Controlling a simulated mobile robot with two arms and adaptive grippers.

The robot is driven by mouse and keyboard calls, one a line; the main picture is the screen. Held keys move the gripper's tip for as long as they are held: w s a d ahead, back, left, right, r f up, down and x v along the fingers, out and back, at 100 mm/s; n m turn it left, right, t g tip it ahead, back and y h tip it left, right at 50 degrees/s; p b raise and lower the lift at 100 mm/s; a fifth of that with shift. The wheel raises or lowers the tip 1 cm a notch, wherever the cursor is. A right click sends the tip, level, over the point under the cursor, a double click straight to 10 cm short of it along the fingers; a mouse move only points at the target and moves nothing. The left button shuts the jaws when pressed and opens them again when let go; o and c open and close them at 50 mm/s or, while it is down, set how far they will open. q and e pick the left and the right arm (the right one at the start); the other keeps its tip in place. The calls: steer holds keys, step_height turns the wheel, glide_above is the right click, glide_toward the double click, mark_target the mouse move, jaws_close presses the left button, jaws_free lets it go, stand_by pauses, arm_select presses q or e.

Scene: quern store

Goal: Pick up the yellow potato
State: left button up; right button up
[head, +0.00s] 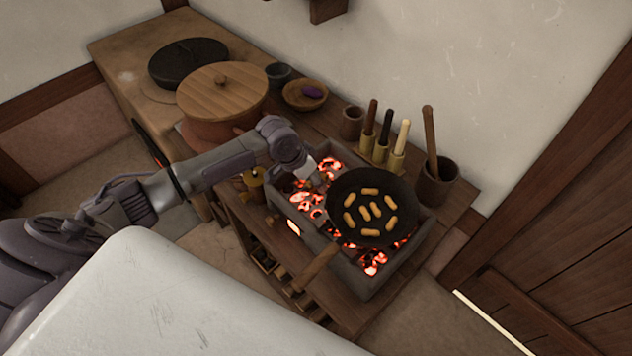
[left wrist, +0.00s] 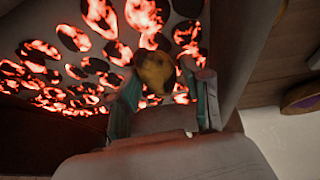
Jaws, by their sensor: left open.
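The yellow potato (left wrist: 155,70) is brownish yellow with dark spots and shows in the left wrist view among glowing coals. My left gripper (left wrist: 163,82) is open, with one finger on each side of the potato. I cannot tell whether the fingers touch it. In the head view my left gripper (head: 317,182) is low over the left part of the brazier, beside the pan. The potato cannot be made out clearly there. My right gripper is not in view.
The stone brazier (head: 376,287) holds glowing coals (head: 302,204). A black pan (head: 371,232) with several browned pieces rests on it, its wooden handle (head: 316,267) pointing front left. Behind stand upright tools (head: 384,130) and a mortar (head: 436,187). A wooden bowl (head: 293,101) holds something purple.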

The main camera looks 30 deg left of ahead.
arm_select(q)
jaws_close()
